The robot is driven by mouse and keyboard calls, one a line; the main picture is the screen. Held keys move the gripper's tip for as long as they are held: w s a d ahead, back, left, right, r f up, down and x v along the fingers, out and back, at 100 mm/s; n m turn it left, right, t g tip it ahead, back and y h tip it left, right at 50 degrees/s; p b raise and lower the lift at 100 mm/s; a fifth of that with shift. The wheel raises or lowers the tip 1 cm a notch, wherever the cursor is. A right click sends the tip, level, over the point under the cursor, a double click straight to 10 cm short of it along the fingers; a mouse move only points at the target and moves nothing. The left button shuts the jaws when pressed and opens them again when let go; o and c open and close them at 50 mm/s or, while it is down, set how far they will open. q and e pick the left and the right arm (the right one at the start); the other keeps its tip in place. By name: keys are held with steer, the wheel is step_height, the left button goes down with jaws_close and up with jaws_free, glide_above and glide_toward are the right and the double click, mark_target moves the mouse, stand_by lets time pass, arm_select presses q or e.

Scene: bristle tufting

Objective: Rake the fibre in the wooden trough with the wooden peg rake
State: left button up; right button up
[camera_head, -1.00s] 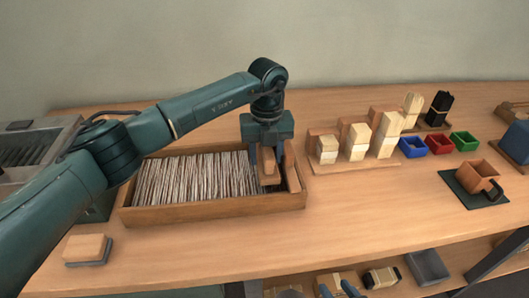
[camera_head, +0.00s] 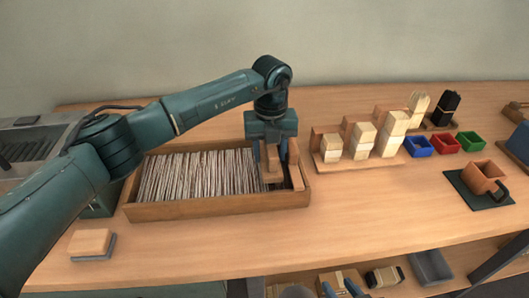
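The wooden trough (camera_head: 220,208) stands on the bench, filled with a row of pale and brown fibre (camera_head: 195,175).
Stepped wooden blocks (camera_head: 362,140) stand right of the trough, with blue (camera_head: 418,147), red (camera_head: 444,142) and green (camera_head: 470,141) bins beyond. A brown mug (camera_head: 485,178) sits on a dark mat. A block (camera_head: 90,242) lies front left.

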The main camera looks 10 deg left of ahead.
arm_select(q)
steer(key=shift+d, duration=0.1)
steer(key=shift+a+r, duration=0.1)
steer(key=shift+a, duration=0.15)
steer(key=s+a+p, duration=0.1)
steer(key=a, duration=0.3)
steer(key=s+a+p, duration=0.1)
steer(key=a, duration=0.3)
steer(key=s+a+p, duration=0.1)
steer(key=a, duration=0.4)
steer(key=shift+s, duration=0.1)
steer(key=s+a, duration=0.1)
steer(key=a, duration=0.4)
steer(key=s+a, duration=0.1)
steer(key=a, duration=0.3)
steer(key=s+a+p, duration=0.1)
steer(key=a, duration=0.4)
steer(key=shift+s+a, duration=0.25)
steer(key=shift+a, duration=0.05)
steer(key=shift+d, duration=0.15)
steer(key=shift+w+d, duration=0.2)
steer(key=shift+d, duration=0.55)
steer(key=shift+w+d, duration=0.2)
steer(key=shift+d, duration=0.55)
steer(key=shift+a, duration=0.2)
